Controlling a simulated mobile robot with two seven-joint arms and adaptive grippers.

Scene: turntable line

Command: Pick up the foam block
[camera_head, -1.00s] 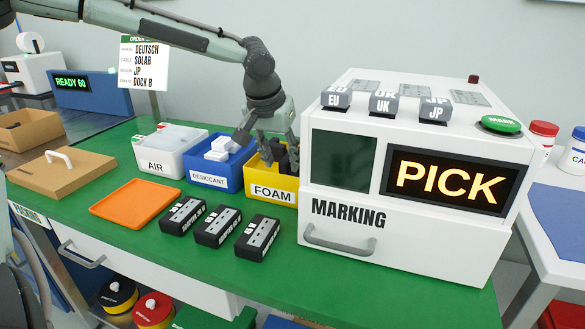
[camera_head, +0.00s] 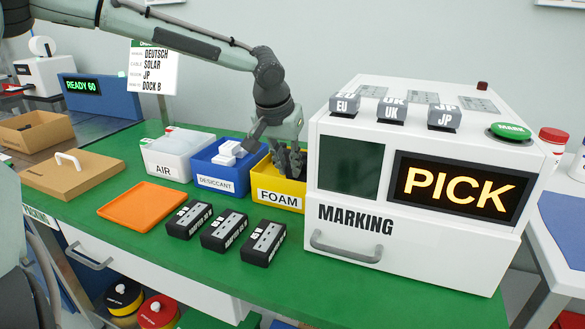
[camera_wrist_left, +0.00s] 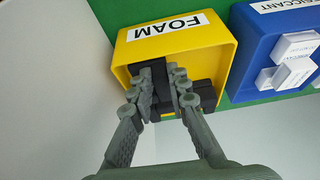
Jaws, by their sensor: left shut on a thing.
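The yellow FOAM bin (camera_head: 277,196) stands on the green table, left of the marking machine. My left gripper (camera_head: 290,160) reaches down into this bin from above. In the left wrist view the gripper (camera_wrist_left: 163,90) is shut on a dark foam block (camera_wrist_left: 159,72), which sits between its fingers inside the yellow bin (camera_wrist_left: 205,52). Other dark foam (camera_wrist_left: 205,92) lies beside it in the bin. In the head view the fingers and the bin wall mostly hide the foam. My right gripper is not in view.
The white marking machine (camera_head: 345,222) stands close to the right of the bin. The blue DESICCANT bin (camera_head: 214,184) and white AIR bin (camera_head: 168,172) are to the left. An orange tray (camera_head: 140,203) and three black devices (camera_head: 226,230) lie in front.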

